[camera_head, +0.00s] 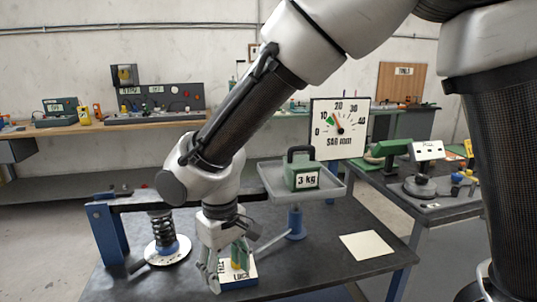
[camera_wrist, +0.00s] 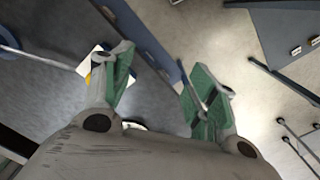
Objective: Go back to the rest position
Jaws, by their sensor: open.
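My gripper (camera_head: 228,268) hangs low over the front of the dark workbench, pointing down. It is open in the wrist view (camera_wrist: 158,85), its two green-padded fingers wide apart with nothing held between them. In the head view it partly hides a small white-and-blue block (camera_head: 240,275) marked "LOCK". In the wrist view a white-and-yellow piece (camera_wrist: 90,62) shows behind the left finger; I cannot tell whether they touch.
A green 3 kg weight (camera_head: 303,173) sits on a grey tray (camera_head: 338,186), near the "SAG mm" dial (camera_head: 338,129). A coil spring (camera_head: 160,226) stands at left. A white card (camera_head: 367,246) lies at right. A side bench (camera_head: 420,207) carries tools.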

